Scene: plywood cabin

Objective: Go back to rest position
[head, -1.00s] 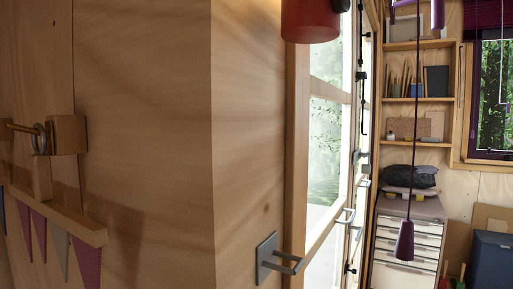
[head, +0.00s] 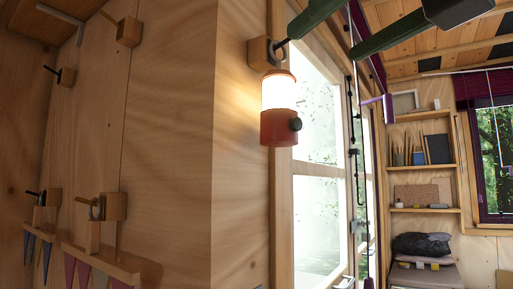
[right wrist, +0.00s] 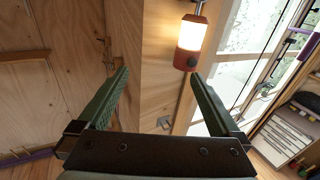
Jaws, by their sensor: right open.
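My right gripper (head: 325,43) comes in at the top of the head view, with two dark green fingers spread apart and nothing between them. It also shows in the right wrist view (right wrist: 158,74), open and empty. A lit red lantern (head: 279,127) hangs by a wooden block (head: 262,53) on the post, just below and left of the fingers in the head view. In the right wrist view the lantern (right wrist: 190,48) is beyond the right fingertip, apart from the jaws as far as I can tell. My left gripper is not in view.
Wooden pegs (head: 112,207) and bunting (head: 85,268) are on the left plywood wall. A glazed door (head: 317,180) stands right of the post. Shelves (head: 423,167) with books and a cushion (head: 421,245) are at the back right.

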